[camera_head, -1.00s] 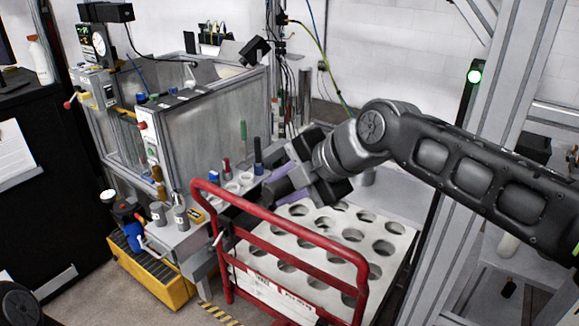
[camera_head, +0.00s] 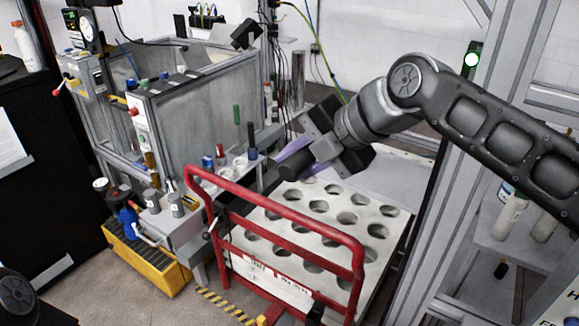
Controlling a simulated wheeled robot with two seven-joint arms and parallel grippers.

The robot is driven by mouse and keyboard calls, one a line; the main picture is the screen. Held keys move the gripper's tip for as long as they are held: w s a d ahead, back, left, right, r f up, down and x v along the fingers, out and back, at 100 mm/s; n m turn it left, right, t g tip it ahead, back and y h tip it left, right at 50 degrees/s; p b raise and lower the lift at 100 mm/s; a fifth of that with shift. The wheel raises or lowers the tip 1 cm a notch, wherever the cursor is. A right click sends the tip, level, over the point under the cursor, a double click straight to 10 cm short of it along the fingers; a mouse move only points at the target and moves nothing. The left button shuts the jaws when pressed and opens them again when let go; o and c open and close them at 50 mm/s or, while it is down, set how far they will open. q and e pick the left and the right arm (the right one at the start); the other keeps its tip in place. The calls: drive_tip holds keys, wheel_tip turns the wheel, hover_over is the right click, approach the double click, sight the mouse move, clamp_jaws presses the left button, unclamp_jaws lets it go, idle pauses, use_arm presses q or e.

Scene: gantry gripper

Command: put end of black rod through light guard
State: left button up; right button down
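My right arm reaches in from the right, and its gripper (camera_head: 292,155) is above the far left part of the white plate with holes. Its purple fingers are closed about a thick black rod (camera_head: 297,165). The rod's near end points toward the camera, and the rest is hidden by the gripper. My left gripper is out of view.
A red-handled cart (camera_head: 280,212) stands in front, carrying the white plate (camera_head: 395,235). A glass-walled machine (camera_head: 190,125) and a bench with small bottles are at left. A yellow bin (camera_head: 150,270) is on the floor. Metal frame posts stand at right.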

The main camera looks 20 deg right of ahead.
drive_tip(key=w+d+p, duration=0.1)
drive_tip(key=w+d, duration=0.8)
drive_tip(key=d, duration=0.1)
drive_tip(key=shift+d, duration=0.35)
idle(0.6)
drive_tip(key=s+a+b, duration=0.2)
drive_tip(key=s+a, duration=0.1)
drive_tip(key=s+a+b, duration=0.2)
drive_tip(key=s+a, duration=0.1)
drive_tip(key=a, duration=0.1)
drive_tip(key=s+a+b, duration=0.3)
drive_tip(key=a, duration=0.1)
drive_tip(key=shift+d, duration=0.1)
idle(0.6)
